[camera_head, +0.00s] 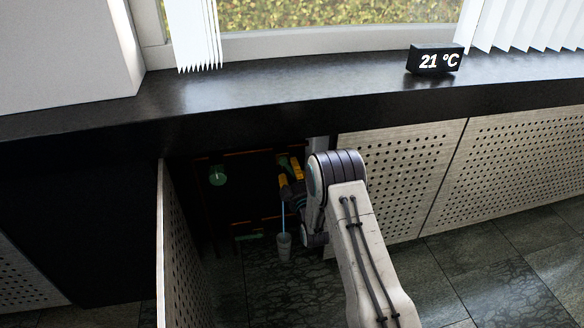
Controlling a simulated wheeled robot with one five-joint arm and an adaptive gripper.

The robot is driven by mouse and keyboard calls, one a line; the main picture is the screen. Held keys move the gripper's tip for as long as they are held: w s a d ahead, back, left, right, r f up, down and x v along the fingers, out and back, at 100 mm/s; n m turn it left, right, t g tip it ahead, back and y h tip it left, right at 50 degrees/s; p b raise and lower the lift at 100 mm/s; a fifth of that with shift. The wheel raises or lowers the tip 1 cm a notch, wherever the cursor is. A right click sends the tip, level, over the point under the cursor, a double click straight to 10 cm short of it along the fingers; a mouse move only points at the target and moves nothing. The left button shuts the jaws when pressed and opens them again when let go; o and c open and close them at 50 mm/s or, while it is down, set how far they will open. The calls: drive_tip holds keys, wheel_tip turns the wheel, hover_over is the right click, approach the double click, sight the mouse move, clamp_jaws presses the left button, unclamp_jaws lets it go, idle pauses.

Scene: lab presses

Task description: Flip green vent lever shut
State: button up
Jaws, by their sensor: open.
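My arm hides the recess's right side.
A perforated panel (180,255) stands open at the recess's left. Closed perforated panels (395,170) line the right. A grey cup (284,246) is below my gripper, with a thin blue stem above it. The dark sill (280,90) overhangs. A thermometer display (434,59) sits on it.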

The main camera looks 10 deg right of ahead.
drive_tip(key=shift+c, duration=0.3)
clamp_jaws()
idle(0.3)
